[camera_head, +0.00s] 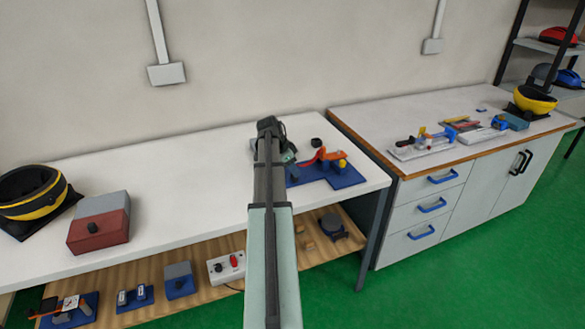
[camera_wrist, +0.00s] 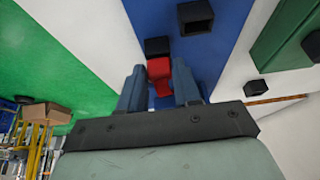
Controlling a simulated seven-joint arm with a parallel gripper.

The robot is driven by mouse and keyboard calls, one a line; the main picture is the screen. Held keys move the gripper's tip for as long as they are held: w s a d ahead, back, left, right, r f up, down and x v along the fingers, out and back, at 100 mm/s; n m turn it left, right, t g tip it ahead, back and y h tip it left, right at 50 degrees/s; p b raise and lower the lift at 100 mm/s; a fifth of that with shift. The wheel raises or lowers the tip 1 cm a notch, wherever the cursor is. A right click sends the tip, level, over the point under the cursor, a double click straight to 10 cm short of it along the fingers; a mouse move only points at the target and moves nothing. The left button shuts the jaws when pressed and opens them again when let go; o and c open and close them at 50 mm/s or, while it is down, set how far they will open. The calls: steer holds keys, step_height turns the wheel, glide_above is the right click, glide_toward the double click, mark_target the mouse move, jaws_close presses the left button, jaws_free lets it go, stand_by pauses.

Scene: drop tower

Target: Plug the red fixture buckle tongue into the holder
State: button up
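The red buckle tongue (camera_wrist: 159,69) lies above the blue fixture base (camera_wrist: 165,22), with a black block (camera_wrist: 157,46) at its far end. My gripper (camera_wrist: 160,74) has its fingers on either side of the tongue, with a narrow gap visible at each side, so it looks open. Contact below is hidden. A black square box with an open face (camera_wrist: 195,17), possibly the holder, stands on the base ahead and right. In the head view the red piece (camera_head: 319,155) and blue base (camera_head: 345,178) are right of my gripper (camera_head: 289,155), which is partly hidden by my arm.
A green block (camera_wrist: 285,35) and a small black block (camera_wrist: 255,88) are at the right in the wrist view. A red-and-grey box (camera_head: 98,222) and a yellow-black helmet (camera_head: 35,190) stand left on the white table (camera_head: 190,180). The table's middle is clear.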

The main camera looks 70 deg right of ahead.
steer(key=o, duration=0.4)
steer(key=shift+o, duration=0.2)
steer(key=v, duration=1.4)
steer(key=shift+s+d, duration=0.1)
